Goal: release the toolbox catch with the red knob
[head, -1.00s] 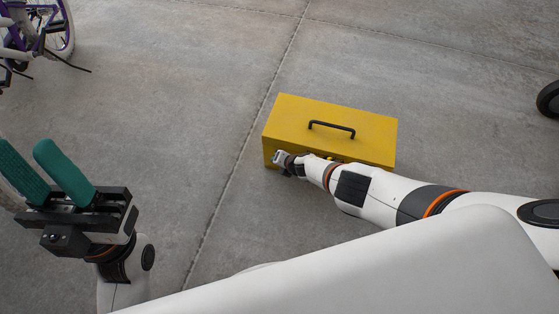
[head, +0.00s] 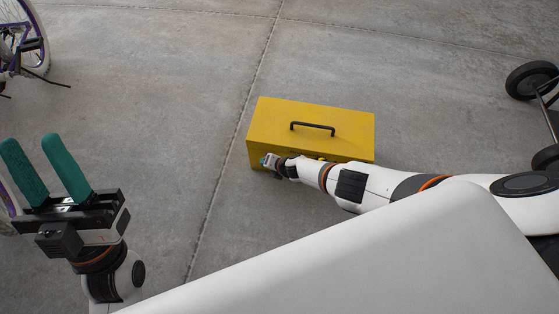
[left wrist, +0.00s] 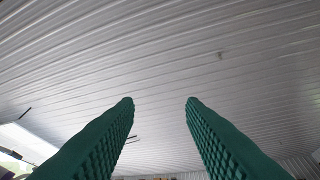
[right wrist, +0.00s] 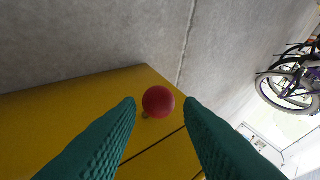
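The yellow toolbox (head: 312,122) stands on the concrete floor with its lid shut and a black handle (head: 312,127) on top. In the right wrist view the red knob (right wrist: 158,101) sits on the toolbox's yellow front (right wrist: 60,110), just above the lid seam. My right gripper (right wrist: 160,104) is open, one green finger on each side of the knob in that view; I cannot tell whether they touch it. In the head view my right gripper (head: 265,162) is at the toolbox's front left, partly hidden by its wrist. My left gripper (head: 45,155) is open, empty and raised, pointing up.
A bicycle (head: 22,45) stands at the upper left, and it also shows in the right wrist view (right wrist: 290,80). Black wheels (head: 532,80) on a frame are at the right edge. The floor (head: 160,110) left of and behind the toolbox is clear.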

